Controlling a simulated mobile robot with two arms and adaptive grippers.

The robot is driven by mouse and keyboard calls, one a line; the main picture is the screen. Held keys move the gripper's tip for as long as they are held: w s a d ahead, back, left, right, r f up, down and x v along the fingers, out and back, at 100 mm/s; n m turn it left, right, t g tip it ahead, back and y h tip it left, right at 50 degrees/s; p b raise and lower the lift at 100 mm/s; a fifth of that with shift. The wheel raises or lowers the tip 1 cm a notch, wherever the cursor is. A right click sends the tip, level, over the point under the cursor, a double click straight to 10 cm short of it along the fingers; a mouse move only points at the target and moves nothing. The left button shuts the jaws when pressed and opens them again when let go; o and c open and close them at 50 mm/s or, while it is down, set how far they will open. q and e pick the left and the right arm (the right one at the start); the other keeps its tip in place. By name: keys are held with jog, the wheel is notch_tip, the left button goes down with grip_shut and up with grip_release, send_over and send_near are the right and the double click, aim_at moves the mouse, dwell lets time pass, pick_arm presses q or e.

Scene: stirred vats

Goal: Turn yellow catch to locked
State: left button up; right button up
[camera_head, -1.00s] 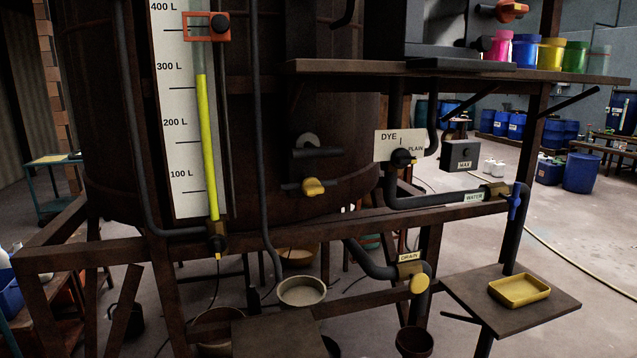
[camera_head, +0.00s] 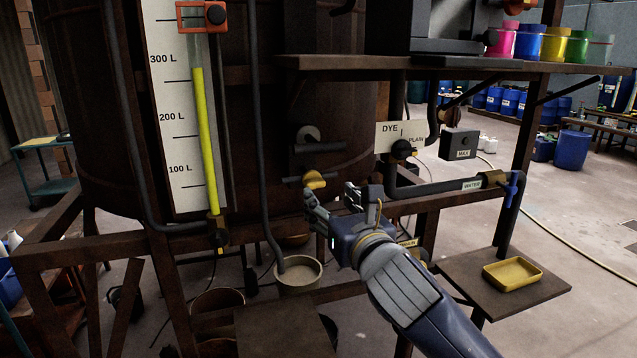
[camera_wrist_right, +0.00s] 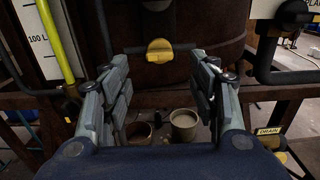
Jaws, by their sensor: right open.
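The yellow catch (camera_head: 314,180) is a small knob on a dark horizontal bar on the rusty brown vat (camera_head: 270,120). My right gripper (camera_head: 332,200) is just below and to the right of the catch in the head view, its fingers toward the vat. It is open and empty. In the right wrist view the catch (camera_wrist_right: 159,50) shows above and between the two open fingers (camera_wrist_right: 163,85), beyond their tips and apart from them. No locked or unlocked mark is readable near the catch. My left gripper is not in view.
A dark handle (camera_head: 320,147) sits just above the catch. A level gauge (camera_head: 170,110) stands to the left and a vertical pipe (camera_head: 262,130) nearer. The dye plate (camera_head: 387,135) and water pipe (camera_head: 440,187) are to the right. A pot (camera_head: 298,275) stands below.

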aim_at(317, 184)
jog(key=p+x, duration=0.1)
jog(key=x, duration=0.7)
jog(key=c, duration=1.1)
